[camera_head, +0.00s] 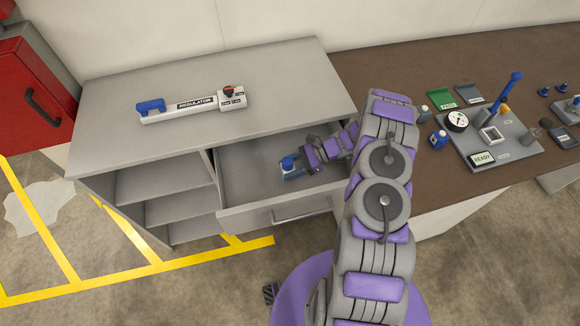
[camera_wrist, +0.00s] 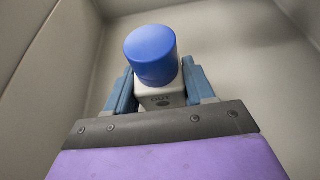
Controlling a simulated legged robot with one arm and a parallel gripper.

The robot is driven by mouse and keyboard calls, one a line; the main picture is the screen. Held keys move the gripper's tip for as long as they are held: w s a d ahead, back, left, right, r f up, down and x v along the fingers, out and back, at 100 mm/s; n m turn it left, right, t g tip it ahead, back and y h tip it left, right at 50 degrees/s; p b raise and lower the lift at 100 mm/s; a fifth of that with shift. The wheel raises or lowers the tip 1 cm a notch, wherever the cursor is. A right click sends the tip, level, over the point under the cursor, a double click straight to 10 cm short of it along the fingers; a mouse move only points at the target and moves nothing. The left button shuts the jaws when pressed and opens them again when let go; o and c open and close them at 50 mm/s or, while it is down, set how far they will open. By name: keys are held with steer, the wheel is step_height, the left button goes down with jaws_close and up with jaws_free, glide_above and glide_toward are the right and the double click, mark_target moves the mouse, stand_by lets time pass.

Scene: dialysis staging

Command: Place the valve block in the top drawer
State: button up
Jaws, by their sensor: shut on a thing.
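The top drawer (camera_head: 240,186) of the grey cabinet is pulled open in the head view. My gripper (camera_head: 291,172) is inside the drawer's outline, low over its floor. It is shut on the valve block (camera_wrist: 160,95), a pale block with a blue round cap. In the wrist view the blue fingers of my gripper (camera_wrist: 160,92) press on both sides of the block, with the cap standing above them. The drawer walls (camera_wrist: 55,70) surround it there. I cannot tell whether the block touches the drawer floor. In the head view only the blue cap shows clearly.
A regulator (camera_head: 190,104) with a blue handle lies on the cabinet top (camera_head: 280,85). Open shelves (camera_head: 170,205) are left of the drawer. A brown counter (camera_head: 450,190) at right holds a grey board (camera_head: 520,148) with a gauge and several small parts. A red cabinet (camera_head: 35,95) stands far left.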

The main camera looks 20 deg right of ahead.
steer(key=shift+a+f, duration=0.25)
steer(key=shift+a, duration=0.1)
steer(key=o, duration=1.1)
steer(key=shift+d, duration=0.2)
steer(key=shift+o, duration=0.2)
